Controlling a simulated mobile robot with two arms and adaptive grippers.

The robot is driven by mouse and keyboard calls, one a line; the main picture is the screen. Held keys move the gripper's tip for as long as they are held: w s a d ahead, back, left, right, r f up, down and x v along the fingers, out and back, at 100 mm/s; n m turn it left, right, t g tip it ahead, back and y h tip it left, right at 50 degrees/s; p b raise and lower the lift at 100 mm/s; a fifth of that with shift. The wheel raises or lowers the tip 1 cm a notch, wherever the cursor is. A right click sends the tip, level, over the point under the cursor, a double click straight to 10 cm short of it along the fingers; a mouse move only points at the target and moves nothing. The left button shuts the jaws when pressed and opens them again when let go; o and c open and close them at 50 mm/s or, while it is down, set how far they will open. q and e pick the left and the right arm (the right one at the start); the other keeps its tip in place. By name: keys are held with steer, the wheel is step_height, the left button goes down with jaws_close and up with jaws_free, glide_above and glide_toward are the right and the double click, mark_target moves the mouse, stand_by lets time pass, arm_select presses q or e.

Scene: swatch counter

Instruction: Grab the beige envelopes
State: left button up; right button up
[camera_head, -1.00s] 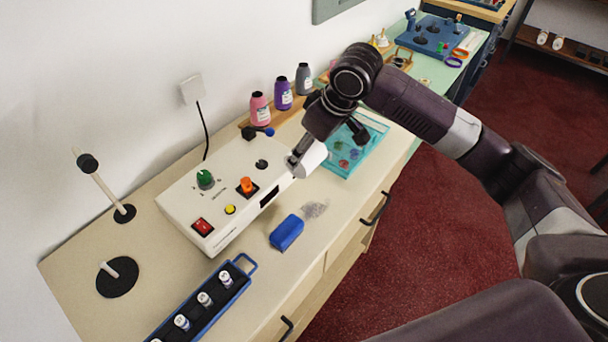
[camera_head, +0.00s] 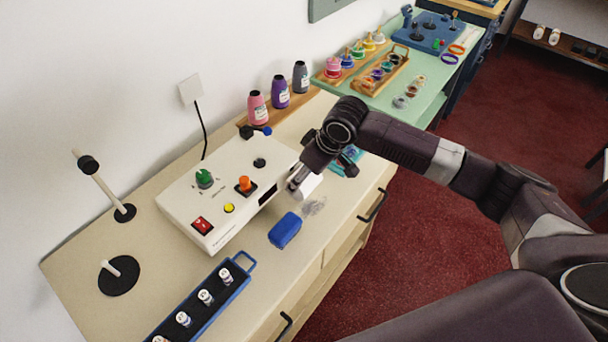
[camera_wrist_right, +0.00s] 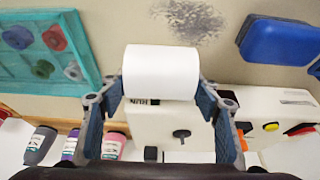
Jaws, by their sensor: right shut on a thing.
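No beige envelopes show in either view. My right gripper (camera_wrist_right: 165,100) is shut on a white roll (camera_wrist_right: 162,72), with one finger on each side of it. In the head view the roll (camera_head: 310,186) is partly hidden by the gripper and shows at the right end of the white control box (camera_head: 222,231). I cannot tell whether the roll touches the box or the counter. My left gripper is not in view.
A blue block (camera_head: 285,231) and a grey smudge (camera_head: 314,206) lie on the beige counter (camera_head: 262,268). A blue rack (camera_head: 200,318) of vials is in front. Several bottles (camera_head: 280,92) stand behind. A teal tray (camera_wrist_right: 85,75) is beside the gripper.

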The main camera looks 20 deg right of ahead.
steer(key=o, duration=1.2)
steer(key=shift+f, duration=0.1)
